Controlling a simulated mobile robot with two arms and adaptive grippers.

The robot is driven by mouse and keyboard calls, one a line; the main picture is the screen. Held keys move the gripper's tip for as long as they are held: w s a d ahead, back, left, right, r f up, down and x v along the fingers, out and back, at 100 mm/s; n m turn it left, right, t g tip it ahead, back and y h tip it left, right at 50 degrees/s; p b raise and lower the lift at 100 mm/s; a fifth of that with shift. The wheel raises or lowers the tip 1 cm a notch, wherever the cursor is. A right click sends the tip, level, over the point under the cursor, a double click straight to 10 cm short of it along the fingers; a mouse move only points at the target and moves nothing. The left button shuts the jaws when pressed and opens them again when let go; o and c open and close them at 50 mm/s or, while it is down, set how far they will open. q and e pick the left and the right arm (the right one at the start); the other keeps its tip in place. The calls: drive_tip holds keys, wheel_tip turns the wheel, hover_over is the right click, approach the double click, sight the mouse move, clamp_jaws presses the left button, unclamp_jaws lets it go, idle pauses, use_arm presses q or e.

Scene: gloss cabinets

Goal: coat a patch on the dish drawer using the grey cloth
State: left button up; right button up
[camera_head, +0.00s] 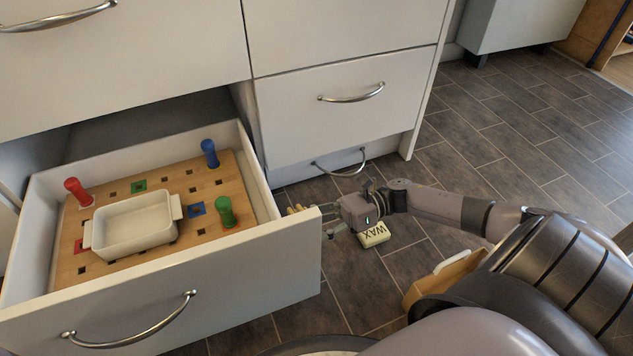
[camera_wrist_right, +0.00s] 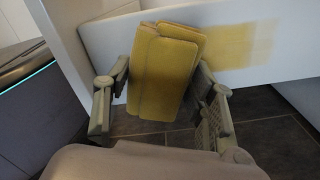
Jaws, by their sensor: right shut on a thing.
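The dish drawer (camera_head: 210,285) is pulled open at the left and holds a white rectangular dish (camera_head: 135,224) on a pegged wooden board. My right gripper (camera_head: 328,224) is at the right end of the drawer front. It is shut on a folded yellow cloth (camera_wrist_right: 165,72), which shows no grey; only a bit of it shows in the head view (camera_head: 297,210). In the right wrist view, a yellow coated patch (camera_wrist_right: 237,45) lies on a white panel beside the cloth. I cannot tell whether cloth and panel touch. My left gripper is out of view.
A yellowish block marked WAX (camera_head: 375,235) lies on the tiled floor beside my right gripper. Red, blue and green pegs stand on the wooden board (camera_head: 110,252). A wooden holder (camera_head: 445,277) is near my arm. Closed drawers (camera_head: 345,110) stand behind; floor at right is clear.

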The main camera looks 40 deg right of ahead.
drive_tip(key=shift+x, duration=1)
idle(0.5)
